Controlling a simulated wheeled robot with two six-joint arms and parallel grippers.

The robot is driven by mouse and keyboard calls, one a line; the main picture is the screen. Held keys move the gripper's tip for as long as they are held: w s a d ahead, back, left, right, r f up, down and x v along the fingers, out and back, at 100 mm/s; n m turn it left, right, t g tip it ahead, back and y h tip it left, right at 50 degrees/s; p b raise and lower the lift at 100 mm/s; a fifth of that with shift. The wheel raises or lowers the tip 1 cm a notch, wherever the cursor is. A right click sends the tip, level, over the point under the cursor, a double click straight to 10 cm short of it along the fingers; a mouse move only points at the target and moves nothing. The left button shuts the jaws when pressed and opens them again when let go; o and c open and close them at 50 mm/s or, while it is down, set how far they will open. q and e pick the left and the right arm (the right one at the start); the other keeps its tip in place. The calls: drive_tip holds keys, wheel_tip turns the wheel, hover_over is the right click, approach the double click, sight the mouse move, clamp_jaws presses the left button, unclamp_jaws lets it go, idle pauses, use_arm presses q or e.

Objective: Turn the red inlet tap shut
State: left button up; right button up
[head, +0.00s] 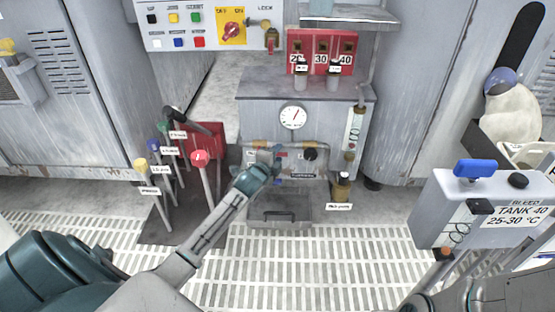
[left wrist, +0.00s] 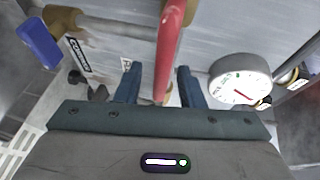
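The red inlet tap's long red handle (left wrist: 172,40) runs from the top of the left wrist view down between my left gripper's two fingers (left wrist: 158,84). The fingers are apart, with a gap visible beside the handle, so the gripper is open around it. In the head view my left gripper (head: 272,163) is at the pipework under the round gauge (head: 293,116) and hides most of the tap. The white gauge also shows right of the fingers in the left wrist view (left wrist: 240,82). My right gripper does not show, only part of that arm at the lower right.
A blue handle (left wrist: 40,43) on a brass fitting is at the upper left of the wrist view. A grey bin (head: 280,209) stands below the pipes. Several levers with coloured knobs (head: 200,157) stand to the left, near my left arm.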

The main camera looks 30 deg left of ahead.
use_arm(q)
drive_tip(key=shift+w, duration=0.35)
clamp_jaws()
